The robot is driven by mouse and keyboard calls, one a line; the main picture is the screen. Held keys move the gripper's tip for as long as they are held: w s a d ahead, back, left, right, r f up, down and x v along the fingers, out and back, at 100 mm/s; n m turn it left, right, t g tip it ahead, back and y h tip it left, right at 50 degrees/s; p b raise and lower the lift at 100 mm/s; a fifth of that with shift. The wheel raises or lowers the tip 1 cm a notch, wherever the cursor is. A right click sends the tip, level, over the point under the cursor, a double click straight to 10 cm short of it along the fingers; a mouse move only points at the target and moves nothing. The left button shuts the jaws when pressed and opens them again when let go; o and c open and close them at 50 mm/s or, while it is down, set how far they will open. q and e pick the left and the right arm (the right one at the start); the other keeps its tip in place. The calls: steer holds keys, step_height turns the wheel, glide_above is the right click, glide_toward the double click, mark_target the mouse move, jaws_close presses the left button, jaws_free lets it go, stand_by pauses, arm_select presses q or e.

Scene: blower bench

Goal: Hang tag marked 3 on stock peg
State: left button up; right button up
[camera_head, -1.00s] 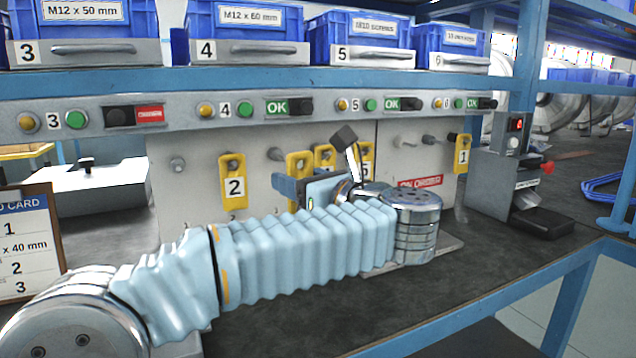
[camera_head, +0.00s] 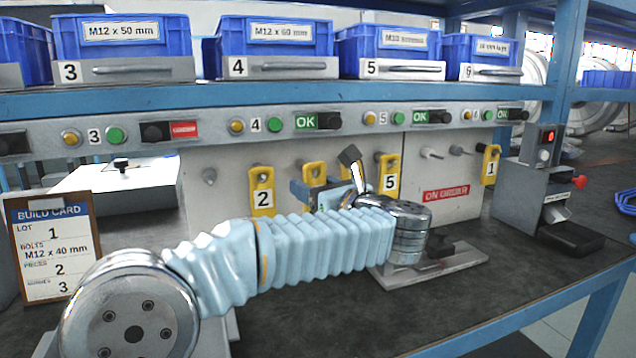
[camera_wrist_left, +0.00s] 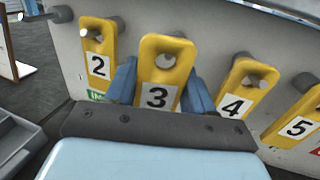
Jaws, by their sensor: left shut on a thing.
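The yellow tag marked 3 (camera_wrist_left: 157,76) stands between the two blue fingers of my left gripper (camera_wrist_left: 158,92), which is shut on it. A peg end shows in the tag's hole, so it appears to be still on its peg on the grey board. In the head view the tag (camera_head: 314,172) is partly hidden by my left gripper (camera_head: 312,194); its number is not readable there. Two bare pegs (camera_head: 430,152) (camera_head: 457,150) stick out above the red ON ORDER label (camera_head: 446,193). I cannot make out which peg is marked stock. My right gripper is not in view.
Hanging tags marked 2 (camera_head: 262,190), 5 (camera_head: 388,178) and 1 (camera_head: 490,166) surround the work; tag 4 (camera_wrist_left: 243,88) is close on the right. A build card (camera_head: 55,245) stands at left. A button rail (camera_head: 220,127) runs above the board.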

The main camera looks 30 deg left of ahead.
arm_select(q)
steer(key=shift+w+a+r+p, duration=0.1)
steer(key=shift+w+a+p, duration=0.55)
steer(key=shift+a, duration=0.1)
steer(key=shift+w+a+f+b, duration=0.45)
steer(key=shift+a+b, duration=0.1)
steer(key=shift+b, duration=0.7)
steer(key=o, duration=1.1)
steer(key=shift+d, duration=0.1)
